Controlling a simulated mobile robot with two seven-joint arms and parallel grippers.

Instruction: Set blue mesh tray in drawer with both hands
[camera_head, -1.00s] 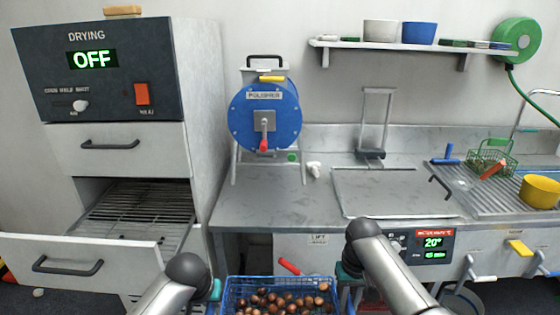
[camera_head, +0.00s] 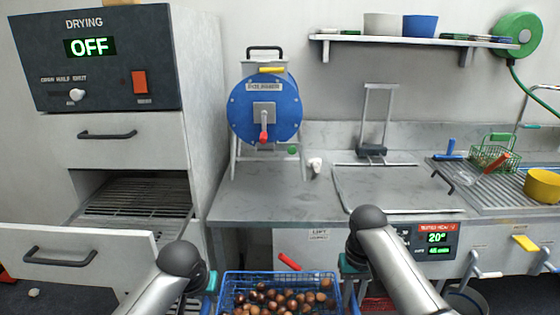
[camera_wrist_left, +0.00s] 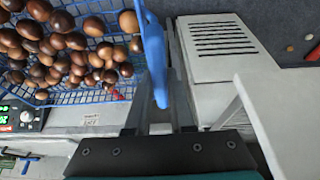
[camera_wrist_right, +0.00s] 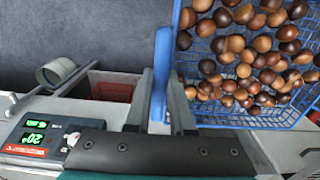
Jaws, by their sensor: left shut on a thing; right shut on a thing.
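The blue mesh tray (camera_head: 236,279) is at the bottom middle of the head view, with many brown chestnuts (camera_head: 285,298) in it. My left gripper (camera_head: 213,284) is at its left side and my right gripper (camera_head: 348,268) at its right side. The open drawer (camera_head: 120,250) of the drying cabinet (camera_head: 160,150) is at the left, pulled out, with a slatted rack (camera_head: 135,200) inside.
The steel worktop (camera_head: 285,195) lies behind the tray, with the blue polisher drum (camera_head: 265,110) on it. A red handle (camera_head: 289,261) shows just beyond the tray. A sink area with a green basket (camera_head: 490,158) and yellow bowl (camera_head: 541,186) is at the right.

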